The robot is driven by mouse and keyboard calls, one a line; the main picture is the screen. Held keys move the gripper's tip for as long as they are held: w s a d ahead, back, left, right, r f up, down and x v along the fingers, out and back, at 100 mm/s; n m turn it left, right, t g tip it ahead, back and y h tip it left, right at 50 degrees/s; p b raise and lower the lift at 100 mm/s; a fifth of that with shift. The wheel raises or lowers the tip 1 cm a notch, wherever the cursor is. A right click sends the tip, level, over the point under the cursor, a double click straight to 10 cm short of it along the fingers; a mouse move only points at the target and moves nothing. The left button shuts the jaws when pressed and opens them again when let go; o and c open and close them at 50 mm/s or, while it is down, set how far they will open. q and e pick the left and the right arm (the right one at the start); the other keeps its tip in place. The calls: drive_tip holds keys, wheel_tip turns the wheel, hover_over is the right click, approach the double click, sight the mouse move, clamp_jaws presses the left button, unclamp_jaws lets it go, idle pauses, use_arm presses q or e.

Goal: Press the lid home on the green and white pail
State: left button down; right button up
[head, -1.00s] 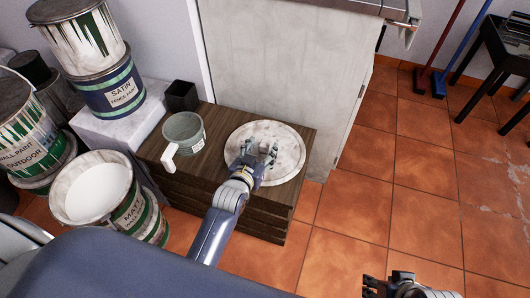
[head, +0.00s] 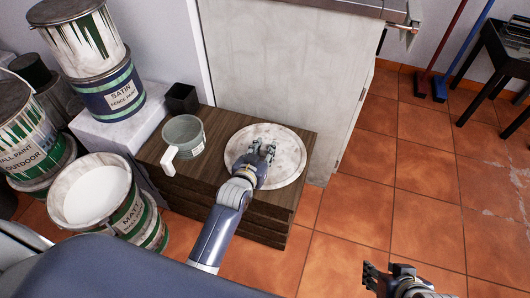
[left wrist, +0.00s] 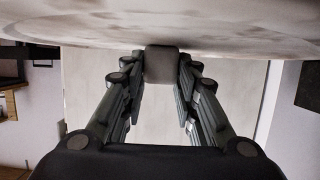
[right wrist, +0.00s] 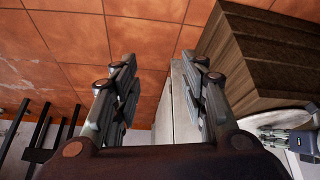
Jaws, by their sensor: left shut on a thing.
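The green and white pail (head: 128,212), labelled MATT, stands open at the lower left with white paint (head: 92,193) inside. The round, pale, stained lid (head: 288,168) lies flat on the dark wooden crate. My left gripper (head: 262,149) is over the lid's middle, shut on its small block-like knob. The knob (left wrist: 161,64) shows between the fingers in the left wrist view, with the lid's face (left wrist: 240,25) along the top. My right gripper (head: 368,279) is over the floor at the lower right, open and empty in the right wrist view (right wrist: 158,75).
A grey-green pot (head: 184,137) with a white handle stands on the crate (head: 222,188), left of the lid. Stacked tins (head: 100,80) stand behind the pail. A pale cabinet (head: 290,70) stands behind the crate.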

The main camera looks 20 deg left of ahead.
sight(264, 150)
use_arm(q)
drive_tip(key=shift+r, duration=0.15)
drive_tip(key=shift+r, duration=0.15)
drive_tip(key=shift+r+p, duration=0.45)
drive_tip(key=shift+r, duration=0.05)
wheel_tip(264, 150, up, 3)
drive_tip(key=shift+f+p, duration=0.1)
drive_tip(key=shift+p, duration=0.6)
drive_tip(key=s, duration=0.4)
drive_tip(key=s+p, duration=0.1)
drive_tip(key=s, duration=0.1)
drive_tip(key=shift+a, duration=0.25)
drive_tip(key=s+p, duration=0.1)
drive_tip(key=s, duration=0.9)
drive_tip(key=shift+a+r+p, duration=0.35)
drive_tip(key=shift+a+p, duration=0.05)
drive_tip(key=shift+a, duration=0.05)
use_arm(e)
wheel_tip(264, 150, down, 7)
drive_tip(key=s+g, duration=0.2)
drive_tip(key=shift+d, duration=0.35)
